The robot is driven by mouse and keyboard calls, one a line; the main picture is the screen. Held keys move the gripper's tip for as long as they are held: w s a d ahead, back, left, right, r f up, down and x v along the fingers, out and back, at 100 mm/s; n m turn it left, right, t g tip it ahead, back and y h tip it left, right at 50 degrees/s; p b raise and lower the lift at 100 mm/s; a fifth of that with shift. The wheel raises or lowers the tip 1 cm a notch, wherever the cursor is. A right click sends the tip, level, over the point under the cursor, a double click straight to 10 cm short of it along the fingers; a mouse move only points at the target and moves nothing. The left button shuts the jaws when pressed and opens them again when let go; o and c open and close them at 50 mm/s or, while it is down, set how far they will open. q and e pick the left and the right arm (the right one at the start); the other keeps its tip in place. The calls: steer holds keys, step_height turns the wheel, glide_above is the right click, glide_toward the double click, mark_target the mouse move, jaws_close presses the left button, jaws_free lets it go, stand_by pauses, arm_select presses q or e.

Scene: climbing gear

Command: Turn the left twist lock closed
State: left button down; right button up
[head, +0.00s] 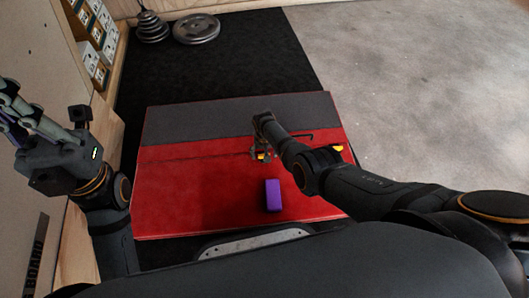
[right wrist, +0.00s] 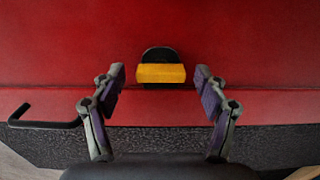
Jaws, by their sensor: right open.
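The left twist lock (head: 260,156) shows in the head view as a small yellow piece on the red mat, partly hidden by my right gripper (head: 262,146). In the right wrist view the lock is a yellow bar (right wrist: 161,73) lying crosswise over a round black base (right wrist: 158,53). My right gripper (right wrist: 161,82) is open there, its two fingers apart and the bar lying between and beyond their tips, apart from both. My left gripper (head: 14,112) is raised at the left edge of the head view, far from the lock; its fingertips are partly cut off.
The red mat (head: 180,200) has a grey band. A purple block (head: 273,195) lies nearer to me. A black bent rod (head: 303,135) and a second yellow piece (head: 338,148) are to the right. Weight plates (head: 196,28) and shelf boxes (head: 97,35) stand behind.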

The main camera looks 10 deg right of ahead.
steer(key=shift+w+r, duration=0.1)
steer(key=shift+r, duration=0.35)
step_height(320, 180, up, 7)
steer(key=shift+f, duration=0.2)
